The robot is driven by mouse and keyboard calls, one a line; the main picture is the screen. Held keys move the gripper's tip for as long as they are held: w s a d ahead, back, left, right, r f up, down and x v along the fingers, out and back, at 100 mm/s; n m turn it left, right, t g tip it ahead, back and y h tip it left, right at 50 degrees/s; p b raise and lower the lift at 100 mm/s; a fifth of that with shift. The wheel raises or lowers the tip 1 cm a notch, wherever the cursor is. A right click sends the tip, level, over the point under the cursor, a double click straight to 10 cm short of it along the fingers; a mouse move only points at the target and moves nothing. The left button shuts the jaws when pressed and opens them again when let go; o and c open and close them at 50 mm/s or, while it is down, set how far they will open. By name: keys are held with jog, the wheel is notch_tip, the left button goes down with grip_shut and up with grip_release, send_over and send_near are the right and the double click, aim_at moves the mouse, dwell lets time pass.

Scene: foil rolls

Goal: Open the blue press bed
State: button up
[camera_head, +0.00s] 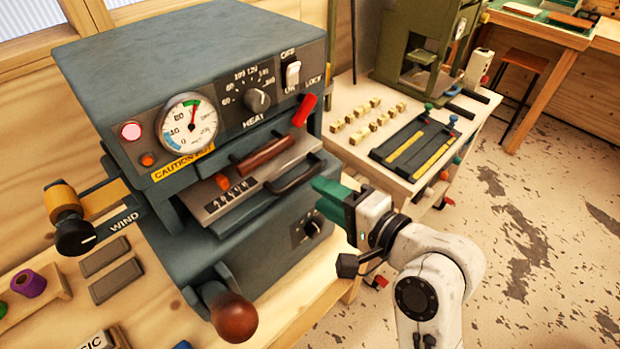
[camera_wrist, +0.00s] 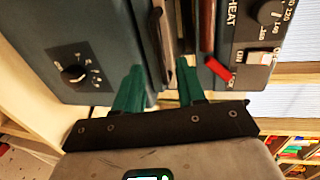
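The blue press (camera_head: 190,60) is a large blue-grey machine on the wooden bench at left. Its bed (camera_head: 240,190) is a metal plate in the front slot with a black bar handle (camera_head: 292,178). My gripper (camera_head: 322,188) is just right of that handle, its green fingers pointing at the press front. In the wrist view my gripper (camera_wrist: 160,72) is open, with a gap between its fingers. The dark handle and bed edge (camera_wrist: 166,35) show ahead of that gap; I cannot tell whether they touch a finger. The fingers hold nothing visible.
A red LOCK lever (camera_head: 304,110) sits at the press's upper right, above a brown-red bar (camera_head: 265,157). A brown-knobbed lever (camera_head: 234,317) sticks out low in front. A WIND knob (camera_head: 76,237) is at left. A pale table (camera_head: 365,150) with small blocks stands behind my arm.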

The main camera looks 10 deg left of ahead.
aim_at(299, 183)
jog(key=x, duration=0.5)
jog(key=shift+w+a, duration=0.15)
jog(key=shift+a, duration=0.2)
grip_shut()
jog(key=shift+p, duration=0.3)
